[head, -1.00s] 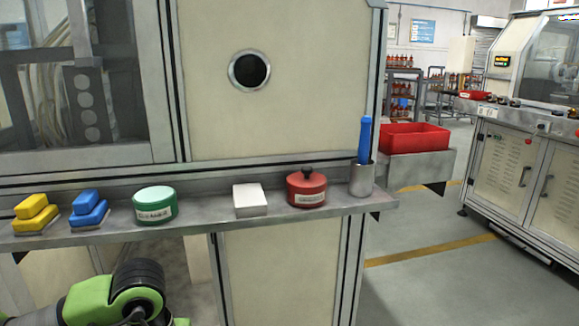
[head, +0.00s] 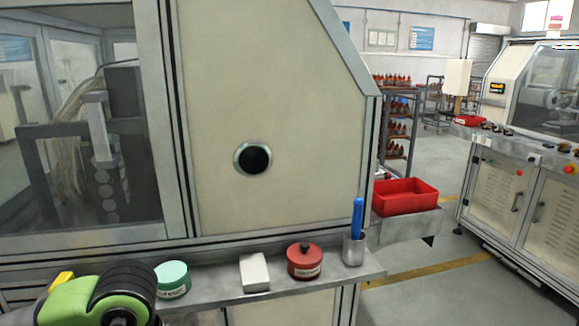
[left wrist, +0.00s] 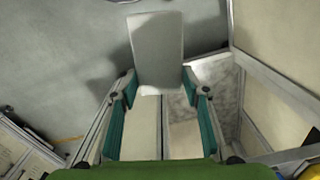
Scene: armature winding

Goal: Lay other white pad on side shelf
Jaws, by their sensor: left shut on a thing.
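One white pad (head: 255,272) lies on the side shelf (head: 215,296), between a green round tin and a red round pot. In the left wrist view, my left gripper (left wrist: 156,88) is shut on another white pad (left wrist: 157,48), which sticks out beyond the fingertips. Grey floor and pale machine panels show behind this held pad. In the head view my left arm shows at the bottom left, in front of the shelf's left part; its gripper and the held pad are out of that view. My right gripper is in neither view.
The green tin (head: 173,279), red pot (head: 305,261) and metal cup (head: 354,249) with a blue handle stand on the shelf. A yellow block (head: 62,279) is partly hidden by my arm. A red bin (head: 404,197) stands at the right. Small bare gaps separate the items.

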